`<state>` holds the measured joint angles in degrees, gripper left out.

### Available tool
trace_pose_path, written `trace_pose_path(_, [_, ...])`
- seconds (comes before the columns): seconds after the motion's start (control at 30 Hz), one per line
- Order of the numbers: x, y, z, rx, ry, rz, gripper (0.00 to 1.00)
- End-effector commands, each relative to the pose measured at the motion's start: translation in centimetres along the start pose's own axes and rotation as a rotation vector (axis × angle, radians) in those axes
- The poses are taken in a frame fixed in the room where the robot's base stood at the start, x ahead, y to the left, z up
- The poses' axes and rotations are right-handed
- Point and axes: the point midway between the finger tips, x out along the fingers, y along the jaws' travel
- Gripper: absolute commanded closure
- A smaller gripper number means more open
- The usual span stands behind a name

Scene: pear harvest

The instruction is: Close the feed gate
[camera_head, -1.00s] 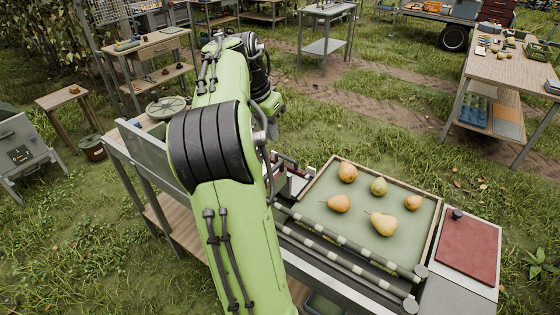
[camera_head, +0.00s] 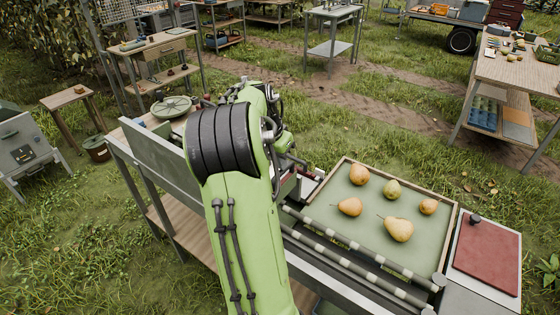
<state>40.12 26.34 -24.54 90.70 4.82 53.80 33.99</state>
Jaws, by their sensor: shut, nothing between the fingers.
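A sorting bench holds a green-lined tray (camera_head: 385,243) with several pears, one of them this pear (camera_head: 398,229). Two striped rollers (camera_head: 365,247) run along the tray's near side. At their upper left end sits a small assembly with grey and dark red parts (camera_head: 291,184), largely hidden by my green arm. I cannot make out which part is the feed gate, or whether it is open or shut. My arm reaches over the left part of the bench and bends down there. My gripper is hidden behind it.
A red pad (camera_head: 487,254) lies on the bench's right end. A grey upright panel (camera_head: 150,155) stands along its left side, and a round dish (camera_head: 172,105) lies at the far left. Other tables stand across the grass, including one (camera_head: 525,72) at right.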

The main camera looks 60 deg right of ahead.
Motion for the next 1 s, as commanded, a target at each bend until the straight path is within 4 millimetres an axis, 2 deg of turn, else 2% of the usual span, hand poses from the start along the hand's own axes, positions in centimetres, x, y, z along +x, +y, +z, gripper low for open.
trace_pose_path(0.17, [0.2,0.0,0.1,-0.001,0.0,0.0,1.0])
trace_pose_path(0.27, [1.2,-0.1,0.4,-0.001,-0.002,0.001,1.0])
trace_pose_path(0.5, [6.3,-0.4,2.0,-0.002,-0.005,0.004,1.0])
trace_pose_path(0.6, [7.8,-0.5,2.5,-0.001,-0.003,0.002,1.0])
trace_pose_path(1.0, [8.1,-0.5,2.8,-0.004,-0.012,0.008,1.0])
